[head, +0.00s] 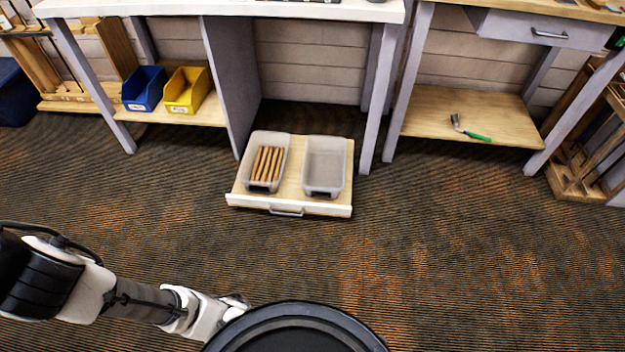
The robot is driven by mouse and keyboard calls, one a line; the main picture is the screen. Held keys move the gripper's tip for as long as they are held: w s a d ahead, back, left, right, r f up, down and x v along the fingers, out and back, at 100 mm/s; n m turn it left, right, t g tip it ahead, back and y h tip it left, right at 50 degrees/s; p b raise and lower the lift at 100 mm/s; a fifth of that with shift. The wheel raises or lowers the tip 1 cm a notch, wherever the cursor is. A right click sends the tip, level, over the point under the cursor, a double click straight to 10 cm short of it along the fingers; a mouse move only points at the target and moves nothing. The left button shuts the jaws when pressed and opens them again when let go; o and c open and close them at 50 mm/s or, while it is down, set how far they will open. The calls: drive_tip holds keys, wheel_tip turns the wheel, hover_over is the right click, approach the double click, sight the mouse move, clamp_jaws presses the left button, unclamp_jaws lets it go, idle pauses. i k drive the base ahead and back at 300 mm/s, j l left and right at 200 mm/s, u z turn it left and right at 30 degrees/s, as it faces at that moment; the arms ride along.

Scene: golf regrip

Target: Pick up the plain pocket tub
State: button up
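Two translucent tubs stand side by side on a low pulled-out wooden tray. My arm reaches in from the lower left, well short of the tray. Its far end goes behind my own dark round body part at the bottom, so my gripper's fingers are hidden.
The tray (240,200) has a metal handle in front and sits between bench legs. A blue bin (144,90) and a yellow bin (187,92) stand on the left shelf. A green-handled tool (475,134) lies on the right shelf. The carpet before the tray is clear.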

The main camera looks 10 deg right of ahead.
sight(323, 173)
drive_tip(key=i+l, duration=0.15)
drive_tip(key=i, duration=0.5)
drive_tip(key=i+l+z, duration=0.1)
drive_tip(key=i, duration=0.55)
drive_tip(key=i+l, duration=0.2)
drive_tip(key=i, duration=0.5)
